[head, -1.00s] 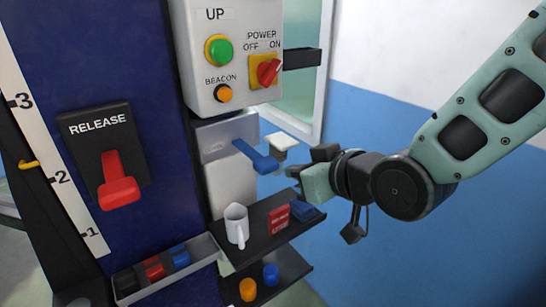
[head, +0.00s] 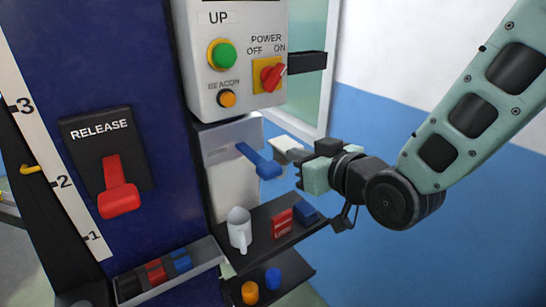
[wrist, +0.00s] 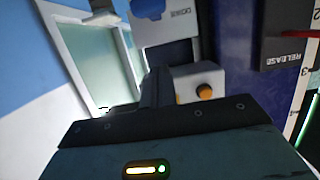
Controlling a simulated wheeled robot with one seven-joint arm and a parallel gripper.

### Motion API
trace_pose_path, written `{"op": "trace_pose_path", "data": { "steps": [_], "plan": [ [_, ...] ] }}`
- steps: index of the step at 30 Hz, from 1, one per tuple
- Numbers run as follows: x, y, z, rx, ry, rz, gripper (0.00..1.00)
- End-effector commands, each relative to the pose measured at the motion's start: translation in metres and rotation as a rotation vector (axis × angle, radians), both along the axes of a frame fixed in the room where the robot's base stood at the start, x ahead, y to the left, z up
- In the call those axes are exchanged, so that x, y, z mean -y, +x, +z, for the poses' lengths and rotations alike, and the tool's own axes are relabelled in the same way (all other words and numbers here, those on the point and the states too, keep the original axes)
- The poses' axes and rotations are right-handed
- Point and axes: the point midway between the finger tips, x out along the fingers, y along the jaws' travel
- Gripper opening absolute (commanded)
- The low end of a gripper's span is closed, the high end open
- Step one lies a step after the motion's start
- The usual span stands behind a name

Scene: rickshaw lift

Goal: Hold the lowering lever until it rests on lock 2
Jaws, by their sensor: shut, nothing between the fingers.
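The blue lowering lever (head: 257,161) sticks out of a grey plate below the control box and slopes down to the right. In the wrist view, which is upside down, a blue lever end (wrist: 148,8) shows at the top edge beside a lettered plate. My gripper (head: 290,157) is shut and empty, close to the right of the lever's end; I cannot tell whether they touch. On the scale (head: 63,182) marked 1, 2 and 3, a yellow pointer (head: 31,169) stands slightly above 2. The lock itself cannot be made out.
A red RELEASE lever (head: 118,192) hangs on the blue column. The control box (head: 235,60) is above. A cream paddle (head: 296,147) sits behind my gripper.

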Motion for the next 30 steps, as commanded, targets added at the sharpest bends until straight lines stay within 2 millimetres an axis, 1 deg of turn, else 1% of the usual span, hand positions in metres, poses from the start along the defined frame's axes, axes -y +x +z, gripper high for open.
{"op": "trace_pose_path", "data": {
  "steps": [1, 7, 9, 19, 21, 24, 30],
  "plan": [
    [-0.002, 0.003, 0.004, -0.004, -0.001, 0.001, 0.0],
    [-0.009, 0.011, 0.0, -0.004, -0.003, 0.0, 0.0],
    [-0.016, 0.022, -0.005, -0.002, -0.001, 0.0, 0.0],
    [-0.05, 0.073, -0.021, -0.002, -0.001, -0.001, 0.0],
    [-0.05, 0.072, -0.033, -0.004, -0.004, 0.0, 0.0],
    [-0.049, 0.071, -0.044, -0.004, -0.004, 0.0, 0.0],
    [-0.049, 0.072, -0.058, 0.0, -0.002, 0.0, 0.0]
  ]
}}
